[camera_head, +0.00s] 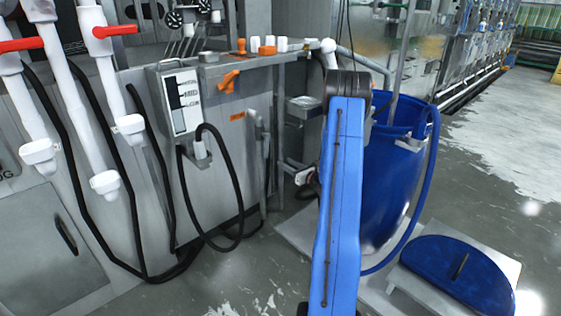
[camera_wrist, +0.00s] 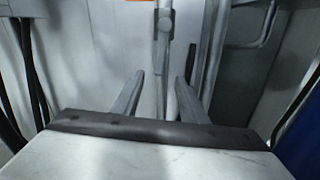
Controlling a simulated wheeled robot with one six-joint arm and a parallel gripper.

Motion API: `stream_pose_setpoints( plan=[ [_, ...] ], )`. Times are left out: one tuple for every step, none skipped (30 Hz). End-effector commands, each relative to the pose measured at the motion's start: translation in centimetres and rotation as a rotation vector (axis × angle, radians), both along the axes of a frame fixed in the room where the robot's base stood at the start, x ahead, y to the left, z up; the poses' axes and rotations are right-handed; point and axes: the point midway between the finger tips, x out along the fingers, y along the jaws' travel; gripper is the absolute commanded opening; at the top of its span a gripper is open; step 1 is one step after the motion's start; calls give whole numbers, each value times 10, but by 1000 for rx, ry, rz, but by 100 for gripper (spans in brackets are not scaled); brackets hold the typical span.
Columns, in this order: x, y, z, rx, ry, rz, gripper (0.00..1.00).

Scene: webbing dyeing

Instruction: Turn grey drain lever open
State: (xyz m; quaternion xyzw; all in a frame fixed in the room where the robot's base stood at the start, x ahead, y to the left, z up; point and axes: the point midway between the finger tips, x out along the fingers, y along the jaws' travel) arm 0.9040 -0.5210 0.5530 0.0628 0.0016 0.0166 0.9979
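The grey drain lever (camera_head: 256,132) stands upright at the right end of the machine's front panel, beside thin vertical pipes. In the wrist view a grey upright bar with a rounded joint (camera_wrist: 166,20), seemingly the lever, stands ahead, near the middle. My gripper (camera_wrist: 160,77) is open, with its two fingers apart and nothing held. The bar's lower part runs down into view between the fingertips, apparently beyond them. I cannot tell whether they touch it. In the head view my gripper (camera_head: 290,170) is small, partly hidden behind my blue arm, and lies just right of the lever.
A blue barrel (camera_head: 385,190) with a blue hose stands right of my arm. A control box (camera_head: 181,100) with a looping black cable hangs on the panel to the left. A blue lid (camera_head: 460,275) lies on a low platform at front right. Open floor lies further right.

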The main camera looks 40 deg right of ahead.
Motion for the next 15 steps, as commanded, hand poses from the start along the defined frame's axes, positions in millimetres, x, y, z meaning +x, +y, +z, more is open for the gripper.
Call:
stream_pose_setpoints(
  plan=[
    [-6, -1, 0, 0, 0, -1, 39],
    [-9, -1, 0, 0, 0, -1, 39],
    [-12, -1, 0, 0, 0, -1, 39],
    [-13, -1, 0, 0, 0, 0, 39],
    [-15, -1, 0, 0, 0, 0, 39],
    [-16, -1, 0, 0, 0, 0, 39],
    [-17, -1, 0, 0, 0, 0, 39],
    [-17, 0, 0, 0, 0, 0, 39],
    [-17, 0, 0, 0, 0, 0, 39],
    [-18, 0, 0, 0, 0, 0, 39],
    [-18, 0, 0, 0, 0, 0, 39],
    [-17, 0, 0, 0, 0, 0, 39],
    [-17, 0, 0, 0, 0, 0, 39],
    [-17, 0, 0, 0, 0, 0, 39],
    [-17, 0, 0, 0, 0, 0, 39]
  ],
)
